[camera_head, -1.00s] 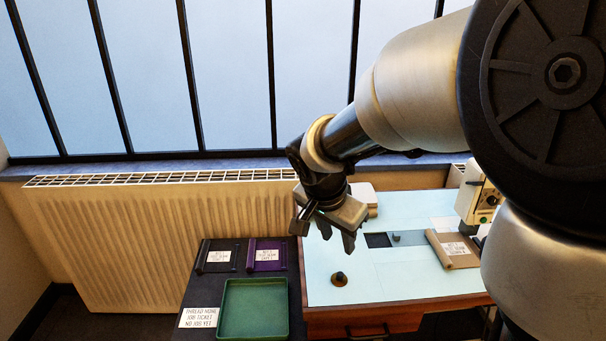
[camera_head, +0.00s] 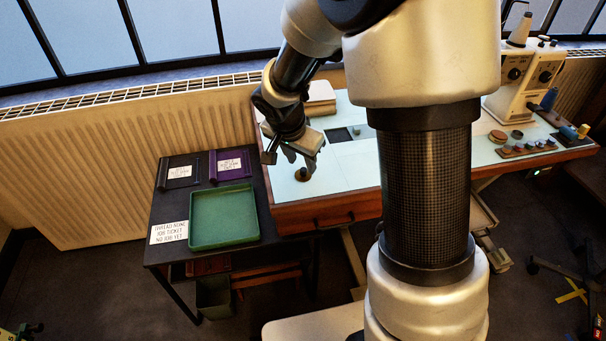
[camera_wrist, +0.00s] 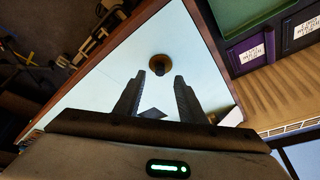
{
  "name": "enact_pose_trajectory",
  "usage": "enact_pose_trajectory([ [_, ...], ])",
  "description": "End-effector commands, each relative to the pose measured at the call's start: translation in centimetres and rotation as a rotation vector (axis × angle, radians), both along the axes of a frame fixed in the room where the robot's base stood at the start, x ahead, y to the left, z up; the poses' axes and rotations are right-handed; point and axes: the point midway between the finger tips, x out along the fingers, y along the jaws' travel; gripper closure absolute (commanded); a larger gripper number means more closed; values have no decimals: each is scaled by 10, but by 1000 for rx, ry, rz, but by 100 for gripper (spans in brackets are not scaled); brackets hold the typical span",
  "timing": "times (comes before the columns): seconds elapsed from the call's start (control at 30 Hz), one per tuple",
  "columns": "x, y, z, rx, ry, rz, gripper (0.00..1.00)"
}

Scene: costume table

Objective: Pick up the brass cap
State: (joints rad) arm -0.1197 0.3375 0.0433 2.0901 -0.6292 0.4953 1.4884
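The brass cap (camera_head: 302,174) stands on the pale blue tabletop (camera_head: 350,176) near its front left corner. It is a small round piece with a dark knob on top. In the wrist view the brass cap (camera_wrist: 160,63) lies beyond the fingertips, roughly midway between them. My gripper (camera_head: 290,157) hangs just above and a little left of the cap in the head view. In the wrist view my gripper (camera_wrist: 158,75) is open, its two dark fingers apart with nothing between them. The gripper appears clear of the cap.
A green tray (camera_head: 223,216) sits on a dark side table, with a purple folder (camera_head: 231,165) and a black folder (camera_head: 178,172) behind it. A sewing machine (camera_head: 527,85) and several small round items stand at the right. The tabletop around the cap is clear.

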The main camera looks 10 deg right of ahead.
Motion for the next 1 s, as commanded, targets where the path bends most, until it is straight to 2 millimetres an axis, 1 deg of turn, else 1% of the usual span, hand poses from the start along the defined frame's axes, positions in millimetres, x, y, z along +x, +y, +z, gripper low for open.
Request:
enact_pose_trajectory([
  [0.03,0,-1,-13,-1,5,1,64],
  [0.17,6,-4,-29,0,3,0,64],
  [0.23,8,-5,-32,0,2,1,64],
  [0.43,9,-6,-32,0,0,1,64],
  [0.57,8,-5,-32,0,0,1,85],
  [0.6,8,-5,-32,0,0,1,92],
  [0.63,8,-5,-32,0,0,1,97],
  [0.67,8,-5,-32,0,2,1,100],
  [0.9,8,-5,-31,0,2,1,100],
  [1.0,9,-5,-26,1,-1,0,100],
])
